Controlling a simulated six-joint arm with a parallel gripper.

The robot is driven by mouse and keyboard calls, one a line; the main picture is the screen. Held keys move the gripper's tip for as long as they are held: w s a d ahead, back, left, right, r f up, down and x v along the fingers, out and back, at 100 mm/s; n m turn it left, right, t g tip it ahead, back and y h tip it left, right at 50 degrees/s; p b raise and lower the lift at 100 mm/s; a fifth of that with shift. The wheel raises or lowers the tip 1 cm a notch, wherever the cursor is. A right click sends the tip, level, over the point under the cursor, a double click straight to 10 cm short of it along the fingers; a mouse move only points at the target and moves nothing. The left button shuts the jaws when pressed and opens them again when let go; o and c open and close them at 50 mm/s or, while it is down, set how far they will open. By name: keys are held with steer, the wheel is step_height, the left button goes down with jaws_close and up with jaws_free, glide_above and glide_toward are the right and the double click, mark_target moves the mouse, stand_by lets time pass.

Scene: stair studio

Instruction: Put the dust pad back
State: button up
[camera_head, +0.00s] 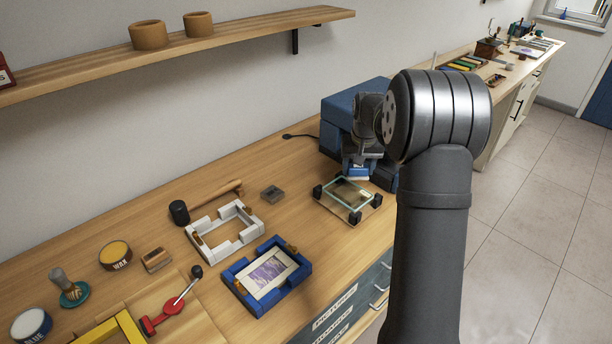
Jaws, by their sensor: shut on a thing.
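My gripper (360,166) points down beside the blue case at the back of the bench. It is shut on a small blue and white thing, which I take to be the dust pad (357,173). The pad is just above or behind the far side of a glass pane (347,196) with black corner pieces; I cannot tell whether they touch. The fingertips are small and partly hidden. My arm covers the area to the right of the glass.
A large blue case (345,106) stands directly behind my gripper. A white frame (206,241), a blue frame (240,287) with a picture, a mallet (180,212) and a small grey-brown block (272,193) lie left. A wooden shelf (240,29) hangs above.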

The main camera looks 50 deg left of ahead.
steer(key=s+a+r+m, duration=0.1)
steer(key=s+a+m, duration=0.2)
steer(key=s+a, duration=0.55)
steer(key=w+r+n, duration=0.1)
steer(key=w+n, duration=0.6)
steer(key=w, duration=0.3)
glide_above(305, 174)
steer(key=shift+g, duration=0.3)
steer(key=f, duration=0.6)
steer(key=shift+s+d+f, duration=0.1)
steer(key=shift+d+f, duration=0.15)
steer(key=shift+f, duration=2)
steer(key=shift+f, duration=0.15)
steer(key=o, duration=0.9)
steer(key=r, duration=0.4)
steer(key=d+r, duration=0.1)
steer(key=r, duration=0.7)
steer(key=shift+s+d+r, duration=0.1)
steer(key=shift+s+d, duration=0.25)
